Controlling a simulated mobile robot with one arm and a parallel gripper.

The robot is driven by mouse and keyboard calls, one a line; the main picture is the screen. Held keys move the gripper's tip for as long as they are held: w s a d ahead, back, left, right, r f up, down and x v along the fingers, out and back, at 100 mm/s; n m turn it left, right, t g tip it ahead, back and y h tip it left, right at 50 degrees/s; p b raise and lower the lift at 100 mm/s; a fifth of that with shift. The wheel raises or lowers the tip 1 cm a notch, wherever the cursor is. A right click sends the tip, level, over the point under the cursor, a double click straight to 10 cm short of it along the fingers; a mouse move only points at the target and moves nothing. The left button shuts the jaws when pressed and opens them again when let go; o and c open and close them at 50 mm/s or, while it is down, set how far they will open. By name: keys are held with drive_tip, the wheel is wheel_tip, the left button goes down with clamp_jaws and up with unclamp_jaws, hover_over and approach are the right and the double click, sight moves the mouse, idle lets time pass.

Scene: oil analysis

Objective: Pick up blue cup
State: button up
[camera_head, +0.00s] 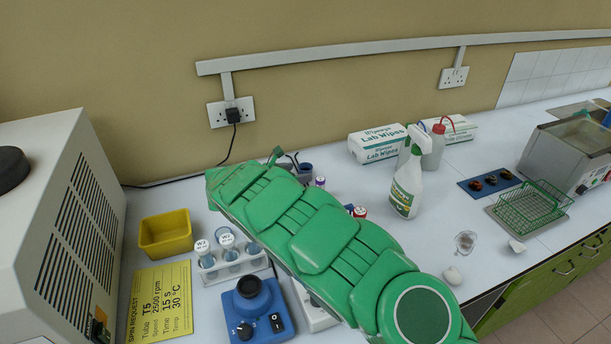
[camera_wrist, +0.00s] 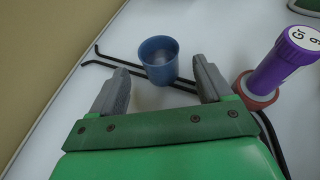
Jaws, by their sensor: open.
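The blue cup (camera_wrist: 158,62) stands upright on the white counter in the wrist view, ahead of and between my fingertips. It looks empty inside. My gripper (camera_wrist: 160,88) is open, with one grey finger on each side, and nothing is held. The cup appears just beyond the fingertips, apart from both. In the head view, a small part of the blue cup (camera_head: 306,170) shows just past the end of my green arm, and my gripper (camera_head: 284,158) is partly hidden there.
A purple-capped tube in a red holder (camera_wrist: 270,70) stands close to my right finger. A yellow bin (camera_head: 165,236), a tube rack (camera_head: 232,268) and a spray bottle (camera_head: 406,185) stand on the counter. The wall is close behind.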

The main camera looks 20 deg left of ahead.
sight(310, 167)
drive_tip(key=x, duration=0.5)
drive_tip(key=shift+d+r, duration=0.1)
drive_tip(key=shift+r, duration=0.1)
drive_tip(key=shift+c, duration=0.2)
drive_tip(key=c, duration=1)
drive_tip(key=shift+r, duration=0.4)
wheel_tip(310, 167, up, 2)
drive_tip(key=shift+r, duration=0.15)
drive_tip(key=s+d+r, duration=0.7)
drive_tip(key=s+r, duration=0.2)
drive_tip(key=s, duration=0.2)
drive_tip(key=shift+s+d+r, duration=0.35)
drive_tip(key=shift+r, duration=0.05)
